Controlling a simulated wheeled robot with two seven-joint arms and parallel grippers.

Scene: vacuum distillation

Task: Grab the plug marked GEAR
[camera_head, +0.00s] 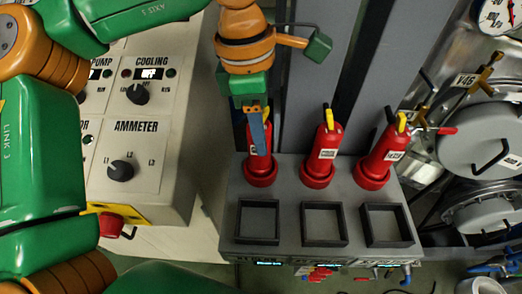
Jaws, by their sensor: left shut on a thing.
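Three red plugs with white labels stand upright in a row on a grey box in the camera_head view: the left plug (261,174), the middle plug (319,170) and the right plug (375,168). The labels are too small to read surely, so I cannot tell which is marked GEAR. My left gripper (260,146) reaches down from above onto the left plug and is shut on its upper part. Its finger hides most of that plug's label and top. The left plug still stands at the box surface. The middle and right plugs show yellow tops. My right gripper is not in view.
The grey box (235,219) has three empty square frames in front of the plugs. A control panel (151,176) with knobs stands at left. Grey uprights rise behind the plugs. Metal vessels with valves (486,138) crowd the right side.

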